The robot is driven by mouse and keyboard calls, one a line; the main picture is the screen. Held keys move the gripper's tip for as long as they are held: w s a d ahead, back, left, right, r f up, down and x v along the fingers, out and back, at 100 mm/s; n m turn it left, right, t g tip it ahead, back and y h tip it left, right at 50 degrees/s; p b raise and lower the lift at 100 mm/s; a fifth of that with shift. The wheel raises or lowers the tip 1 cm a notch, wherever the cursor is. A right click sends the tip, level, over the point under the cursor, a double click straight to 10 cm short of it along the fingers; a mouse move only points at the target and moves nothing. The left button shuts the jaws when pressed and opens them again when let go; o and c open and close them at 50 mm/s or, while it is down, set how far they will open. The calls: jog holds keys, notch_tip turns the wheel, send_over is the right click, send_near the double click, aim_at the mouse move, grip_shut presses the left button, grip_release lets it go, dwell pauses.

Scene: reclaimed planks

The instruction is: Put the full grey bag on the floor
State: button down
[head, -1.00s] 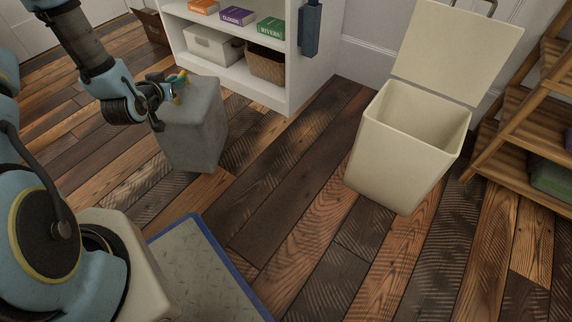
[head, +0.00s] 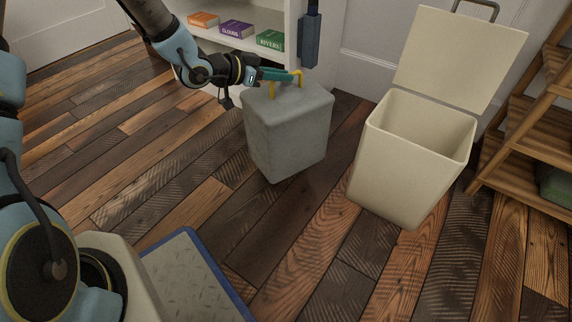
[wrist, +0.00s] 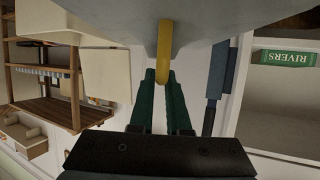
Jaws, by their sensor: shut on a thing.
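The full grey bag (head: 290,132) is a boxy grey sack with a yellow handle (head: 299,79) on top, in the middle of the head view. My gripper (head: 285,77) comes in from the left and is shut on the yellow handle. In the wrist view the green fingers of my gripper (wrist: 163,78) close around the handle (wrist: 165,45), and the underside of the view's top edge is filled by the grey bag (wrist: 130,14). The bag hangs upright, left of the bin; I cannot tell how far its base is from the floor (head: 205,205).
A cream bin (head: 408,165) with its lid (head: 460,55) open stands right of the bag and looks empty. A white shelf with books (head: 237,29) is behind the bag. A wooden rack (head: 515,130) stands far right. Plank floor is clear in front of and left of the bag.

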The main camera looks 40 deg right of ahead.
jog(key=shift+s+d, duration=0.15)
notch_tip(320, 180, down, 10)
jog(key=b, duration=0.5)
jog(key=shift+r, duration=0.15)
jog(key=c, duration=1.2)
grip_release()
jog(key=shift+c, duration=0.2)
jog(key=o, duration=0.4)
jog(key=shift+c, duration=0.2)
